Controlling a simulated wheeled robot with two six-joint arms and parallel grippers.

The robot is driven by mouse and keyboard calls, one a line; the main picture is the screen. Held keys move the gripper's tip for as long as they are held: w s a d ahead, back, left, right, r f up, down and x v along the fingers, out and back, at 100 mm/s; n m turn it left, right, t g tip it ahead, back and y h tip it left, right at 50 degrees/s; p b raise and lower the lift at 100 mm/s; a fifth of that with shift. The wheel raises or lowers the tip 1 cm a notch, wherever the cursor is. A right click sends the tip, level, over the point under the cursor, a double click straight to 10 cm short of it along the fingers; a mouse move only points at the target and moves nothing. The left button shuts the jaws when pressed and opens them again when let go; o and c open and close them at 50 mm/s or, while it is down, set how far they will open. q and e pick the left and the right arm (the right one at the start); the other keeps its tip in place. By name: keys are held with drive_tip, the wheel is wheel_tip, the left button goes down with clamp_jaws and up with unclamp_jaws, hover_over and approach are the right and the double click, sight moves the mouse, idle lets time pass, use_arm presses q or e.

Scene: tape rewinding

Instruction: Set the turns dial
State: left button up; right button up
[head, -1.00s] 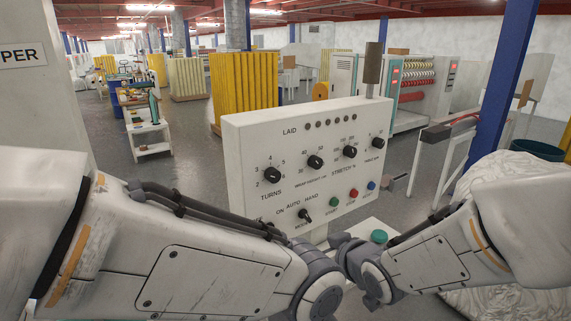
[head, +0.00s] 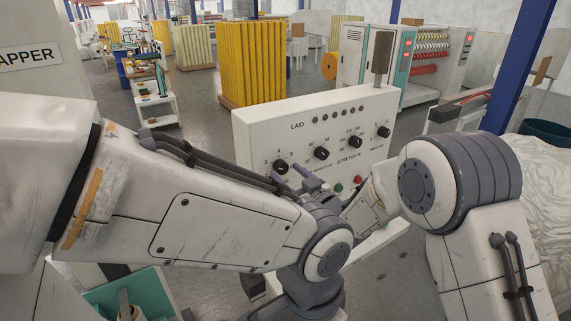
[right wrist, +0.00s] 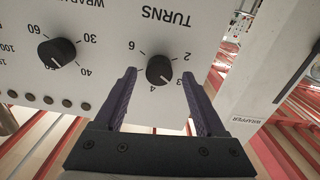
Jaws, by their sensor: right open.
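The turns dial (head: 281,167) is a black round knob at the left of the white control panel (head: 250,127). The turns dial also shows in the right wrist view (right wrist: 159,70), where the panel appears upside down; its white mark seems to point between 3 and 4. My right gripper (head: 290,172) is open, its purple fingers in front of the dial. In the right wrist view, my right gripper's fingers (right wrist: 160,76) stand either side of the knob with gaps, not gripping it. My left arm crosses the head view's foreground; its gripper is not visible.
A green button (head: 338,188) and red button (head: 357,180) sit below, partly crowded by my right arm. A blue post (head: 520,65) stands at right.

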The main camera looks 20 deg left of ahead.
drive_tip(key=shift+x, duration=1.1)
clamp_jaws()
drive_tip(key=shift+f+m+b, duration=0.2)
drive_tip(key=shift+m+b, duration=0.85)
drive_tip(key=shift+m, duration=0.15)
drive_tip(key=m+b, duration=0.1)
drive_tip(key=m, duration=0.1)
drive_tip(key=shift+m+b, duration=0.3)
drive_tip(key=shift+b, duration=0.05)
drive_tip(key=m+b, duration=0.1)
drive_tip(key=m, duration=0.2)
drive_tip(key=shift+r, duration=0.15)
drive_tip(key=shift+s+m+b, duration=0.1)
drive_tip(key=shift+m+b, duration=0.35)
drive_tip(key=shift+m, duration=1.35)
